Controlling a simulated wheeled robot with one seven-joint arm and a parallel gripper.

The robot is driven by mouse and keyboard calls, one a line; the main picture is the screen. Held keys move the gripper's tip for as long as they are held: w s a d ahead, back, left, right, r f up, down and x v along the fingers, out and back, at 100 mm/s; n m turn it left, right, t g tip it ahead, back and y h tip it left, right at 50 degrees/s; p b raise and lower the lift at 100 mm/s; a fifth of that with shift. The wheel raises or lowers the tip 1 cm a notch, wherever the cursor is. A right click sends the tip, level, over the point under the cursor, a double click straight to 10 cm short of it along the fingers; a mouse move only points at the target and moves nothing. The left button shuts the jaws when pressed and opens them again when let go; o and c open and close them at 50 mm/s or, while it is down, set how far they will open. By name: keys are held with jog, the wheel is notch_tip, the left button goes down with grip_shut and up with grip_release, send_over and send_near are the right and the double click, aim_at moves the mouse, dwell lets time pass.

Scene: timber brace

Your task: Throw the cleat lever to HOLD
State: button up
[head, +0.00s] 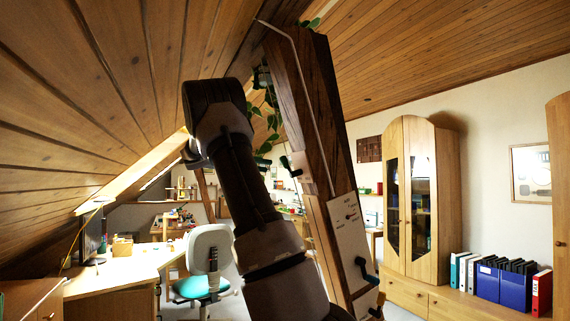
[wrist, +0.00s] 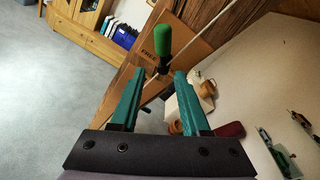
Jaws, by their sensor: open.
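The cleat lever shows in the wrist view as a bright green grip (wrist: 157,39) on a dark stem. It stands just beyond my open gripper (wrist: 159,74), roughly in line with the gap between the two teal fingertips, and nothing is held. Behind it is a tan plate (wrist: 190,52) on the timber, with small lettering that seems to read FREE. In the head view a dark green lever handle (head: 285,162) sticks out from a pale plate on the timber brace (head: 309,120). My arm hides my gripper there.
A pale cord (head: 300,75) runs along the timber. The sloping wooden ceiling (head: 90,90) is close on the left. A desk (head: 115,275) and office chair (head: 208,262) stand behind.

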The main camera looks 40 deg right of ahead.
aim_at(285, 162)
jog(key=shift+n+g+h, duration=0.3)
jog(key=shift+n+h, duration=0.3)
jog(key=x, duration=0.3)
jog(key=w+r+x, duration=0.1)
jog(key=x, duration=0.5)
jog(key=shift+w+d+r, duration=0.15)
jog(key=shift+d+r, duration=0.15)
jog(key=shift+d, duration=0.25)
grip_shut()
dwell(0.5)
